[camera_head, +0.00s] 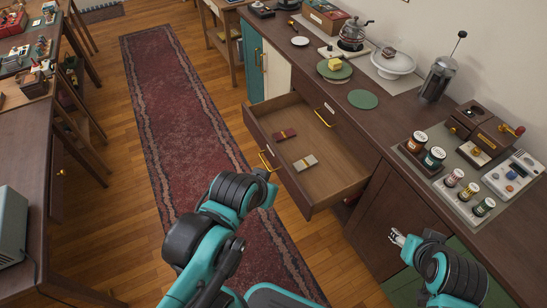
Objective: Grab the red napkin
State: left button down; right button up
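A red folded napkin (285,135) with a pale band lies flat inside the pulled-out drawer (335,185). A beige folded napkin (305,163) lies beside it, nearer to me. My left gripper (266,172) is at the drawer's front, by its brass handle (267,157); whether its fingers hold the handle is too small to tell. The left gripper is outside the drawer, apart from the red napkin. My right gripper (397,237) is low in front of the cabinet at the right, away from both napkins; its finger opening is unclear.
The counter (395,130) above the drawer holds several jars (433,158), a French press (440,75), a cake stand (393,62) and a green plate with a yellow block (334,66). A red runner rug (180,105) covers the open floor. A desk (25,150) stands at the left.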

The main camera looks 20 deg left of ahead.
aim_at(289, 132)
jog(key=i+j, duration=0.85)
